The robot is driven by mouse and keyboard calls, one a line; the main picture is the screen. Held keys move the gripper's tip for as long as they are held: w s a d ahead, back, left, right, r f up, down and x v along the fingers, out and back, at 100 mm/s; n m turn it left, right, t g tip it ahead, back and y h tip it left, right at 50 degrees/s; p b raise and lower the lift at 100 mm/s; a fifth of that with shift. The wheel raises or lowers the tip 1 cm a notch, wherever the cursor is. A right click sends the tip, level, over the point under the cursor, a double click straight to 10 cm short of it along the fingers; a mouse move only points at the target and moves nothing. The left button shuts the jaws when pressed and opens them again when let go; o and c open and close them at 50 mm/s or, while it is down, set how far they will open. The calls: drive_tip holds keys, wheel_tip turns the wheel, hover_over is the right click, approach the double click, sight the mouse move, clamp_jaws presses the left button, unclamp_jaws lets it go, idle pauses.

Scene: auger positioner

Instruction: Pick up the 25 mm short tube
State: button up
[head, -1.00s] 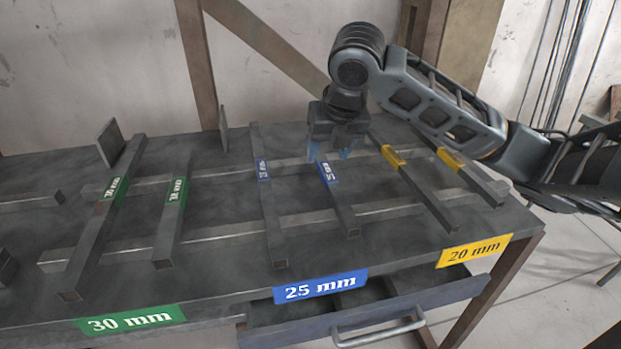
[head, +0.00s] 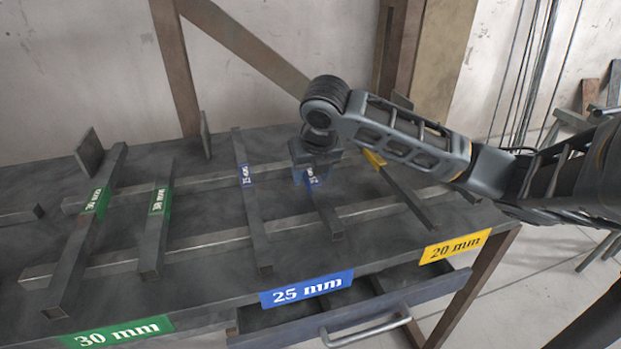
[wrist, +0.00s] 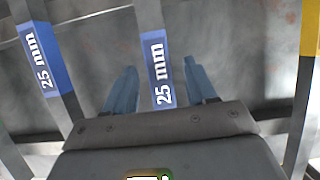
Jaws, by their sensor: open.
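The 25 mm short tube (head: 325,208) is a dark square bar with a blue 25 mm label, lying across two rails on the bench. In the wrist view the short tube (wrist: 152,50) runs between the two blue fingers of my gripper (wrist: 163,85). In the head view my gripper (head: 314,180) is over the labelled part of this tube. It is open, with a gap on each side of the tube. The gripper body hides the far end of the tube in the head view.
The longer 25 mm tube (head: 252,215) lies to the left; its blue label (wrist: 45,58) shows in the wrist view. Two green-labelled 30 mm tubes (head: 84,235) lie further left. A yellow-labelled 20 mm tube (head: 405,192) lies to the right. A drawer (head: 375,305) stands open in front.

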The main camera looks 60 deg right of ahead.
drive_tip(key=shift+c, duration=0.2)
clamp_jaws()
drive_tip(key=shift+r, duration=0.15)
idle(0.4)
